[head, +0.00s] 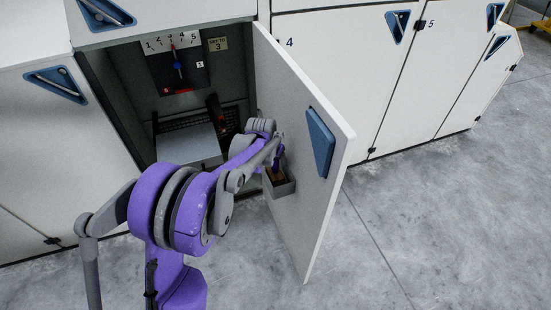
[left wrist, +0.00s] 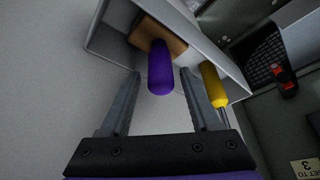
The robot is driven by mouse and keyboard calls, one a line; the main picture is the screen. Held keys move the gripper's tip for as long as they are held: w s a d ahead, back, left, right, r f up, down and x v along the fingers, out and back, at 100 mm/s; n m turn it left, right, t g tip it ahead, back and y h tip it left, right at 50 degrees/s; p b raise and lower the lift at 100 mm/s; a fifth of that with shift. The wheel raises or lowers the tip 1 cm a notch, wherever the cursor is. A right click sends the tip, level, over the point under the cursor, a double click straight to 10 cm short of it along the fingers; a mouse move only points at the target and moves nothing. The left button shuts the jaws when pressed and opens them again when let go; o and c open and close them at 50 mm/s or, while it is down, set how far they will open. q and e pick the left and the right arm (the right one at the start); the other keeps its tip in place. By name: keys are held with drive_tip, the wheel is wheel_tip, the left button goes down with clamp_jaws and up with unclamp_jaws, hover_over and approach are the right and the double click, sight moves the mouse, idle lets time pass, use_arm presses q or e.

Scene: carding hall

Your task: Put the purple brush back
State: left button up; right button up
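The purple brush (left wrist: 160,72) has its handle pointing out of a grey open-topped holder (left wrist: 107,36) on the inside of the open cabinet door (head: 304,125). Its brown block (left wrist: 147,33) sits inside the holder. In the head view the holder (head: 284,189) shows low on the door, with brown inside it. My left gripper (left wrist: 159,82) is open, with one finger on each side of the purple handle and visible gaps to it. In the head view my left arm partly covers the gripper and brush. My right gripper is not in view.
A yellow handle (left wrist: 214,86) stands in the same holder, close beside my gripper's right finger. Free grey floor (head: 440,210) lies right of the door.

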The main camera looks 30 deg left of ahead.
use_arm(q)
drive_tip(key=shift+s+r, duration=0.1)
drive_tip(key=shift+r, duration=0.4)
drive_tip(key=p+v, duration=0.2)
drive_tip(key=v, duration=0.9)
drive_tip(key=s+d+f, duration=0.1)
drive_tip(key=s+d, duration=0.6)
drive_tip(key=s, duration=0.6)
drive_tip(key=s+d+f, duration=0.2)
drive_tip(key=s+d, duration=0.5)
drive_tip(key=s, duration=0.6)
drive_tip(key=shift+s+d+f+m, duration=0.15)
drive_tip(key=shift+d+f+m, duration=0.1)
drive_tip(key=shift+d+m, duration=0.15)
